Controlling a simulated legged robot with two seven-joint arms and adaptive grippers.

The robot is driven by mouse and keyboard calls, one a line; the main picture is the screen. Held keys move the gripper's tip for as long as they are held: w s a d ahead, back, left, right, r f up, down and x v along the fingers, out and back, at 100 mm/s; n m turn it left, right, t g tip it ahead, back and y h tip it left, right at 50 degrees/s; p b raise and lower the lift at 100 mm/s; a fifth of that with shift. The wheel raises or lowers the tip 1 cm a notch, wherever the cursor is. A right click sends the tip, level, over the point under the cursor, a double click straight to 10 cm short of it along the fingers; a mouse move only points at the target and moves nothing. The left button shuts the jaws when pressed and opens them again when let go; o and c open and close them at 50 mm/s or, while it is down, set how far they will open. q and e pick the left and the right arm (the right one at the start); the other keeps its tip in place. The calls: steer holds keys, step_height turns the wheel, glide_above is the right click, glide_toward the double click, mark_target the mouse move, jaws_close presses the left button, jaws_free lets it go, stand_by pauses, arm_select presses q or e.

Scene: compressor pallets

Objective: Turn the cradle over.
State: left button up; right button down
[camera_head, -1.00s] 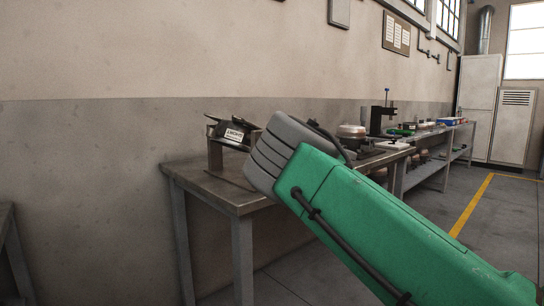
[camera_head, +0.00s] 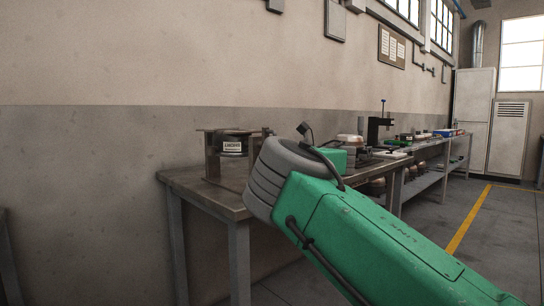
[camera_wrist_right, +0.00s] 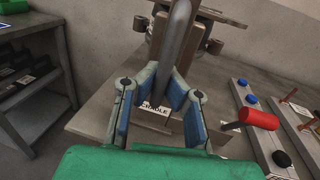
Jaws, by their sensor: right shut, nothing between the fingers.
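The cradle (camera_head: 213,155) stands on the near steel table by the wall. It holds a dark round part (camera_head: 232,146) with a white label, which sits about level. In the right wrist view the cradle's brown and grey frame (camera_wrist_right: 204,26) is at the top, and a "CRADLE" label (camera_wrist_right: 154,108) shows on the table. My right gripper (camera_wrist_right: 166,78) is shut and empty, in front of the cradle. A thick grey bar (camera_wrist_right: 176,35) passes at its fingertips; I cannot tell whether they touch. My right arm hides the gripper in the head view. My left gripper is out of view.
The steel table (camera_head: 195,190) continues right to a bench with a black press (camera_head: 378,128). A dark shelf (camera_wrist_right: 35,75) stands left.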

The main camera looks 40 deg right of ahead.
steer(key=shift+s+d+f, duration=0.1)
steer(key=shift+d+f, duration=0.05)
steer(key=shift+f, duration=0.45)
steer(key=c, duration=1.7)
jaws_free()
steer(key=shift+s, duration=0.15)
steer(key=shift+o, duration=0.5)
steer(key=shift+d+r, duration=0.15)
steer(key=shift+r, duration=0.1)
steer(key=v, duration=1.2)
